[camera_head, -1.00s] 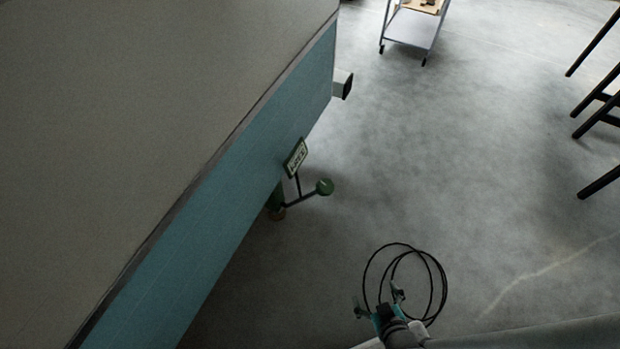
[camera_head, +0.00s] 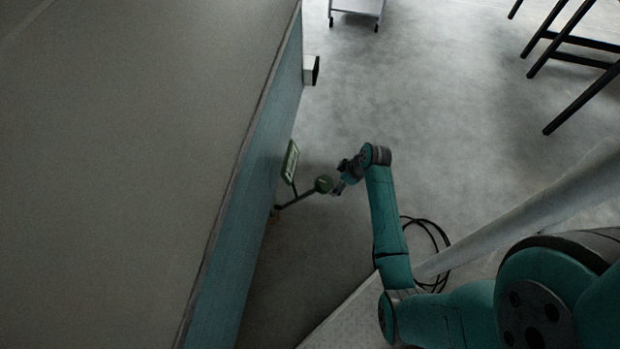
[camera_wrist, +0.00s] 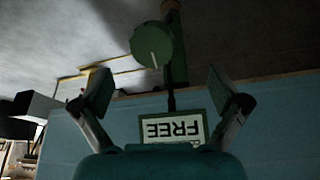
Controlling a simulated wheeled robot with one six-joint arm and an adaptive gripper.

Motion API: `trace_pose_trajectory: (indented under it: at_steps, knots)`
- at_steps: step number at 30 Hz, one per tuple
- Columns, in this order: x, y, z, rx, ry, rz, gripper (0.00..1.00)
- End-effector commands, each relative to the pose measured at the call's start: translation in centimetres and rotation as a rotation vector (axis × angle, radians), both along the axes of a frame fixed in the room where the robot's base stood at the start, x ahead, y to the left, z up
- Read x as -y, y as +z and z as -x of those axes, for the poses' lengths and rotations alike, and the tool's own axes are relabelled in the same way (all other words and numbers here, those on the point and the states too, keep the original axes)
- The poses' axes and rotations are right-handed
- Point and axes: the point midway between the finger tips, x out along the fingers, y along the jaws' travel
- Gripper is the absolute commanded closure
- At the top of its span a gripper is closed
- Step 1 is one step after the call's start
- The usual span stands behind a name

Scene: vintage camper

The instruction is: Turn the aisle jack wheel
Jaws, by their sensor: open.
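The jack wheel shows as a round green knob (camera_head: 323,184) on a dark arm at the low side of the teal camper. In the wrist view the green knob (camera_wrist: 152,44), with a pale line on its face, lies ahead of and between my fingertips. A small green-framed sign (camera_head: 290,162) hangs beside it. In the wrist view the sign (camera_wrist: 171,130) reads "FREE" upside down. My gripper (camera_head: 341,186) is just right of the knob in the head view. In the wrist view my gripper (camera_wrist: 160,82) is open and empty; whether it touches the knob is not clear.
The teal camper wall (camera_head: 240,205) borders the left. A box-like fitting (camera_head: 311,70) sticks out of it farther back. A black cable loop (camera_head: 425,240) lies on the floor near my arm. Dark stool legs (camera_head: 570,55) and a white cart (camera_head: 357,10) stand farther off.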

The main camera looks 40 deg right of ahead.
Motion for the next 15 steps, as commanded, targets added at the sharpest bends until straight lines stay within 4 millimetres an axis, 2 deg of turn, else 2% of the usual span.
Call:
trace_pose_trajectory:
  at_steps: [3,7,11,15]
  knots:
    - [1.2,0.5,-0.5,-0.011,0.024,-0.014,0.02]
    - [1.4,0.3,-0.7,-0.017,0.035,-0.021,0.02]
    - [1.1,-1.0,-1.2,-0.018,0.035,-0.021,0.02]
    - [0.6,-3.2,-2.0,-0.018,0.035,-0.021,0.02]
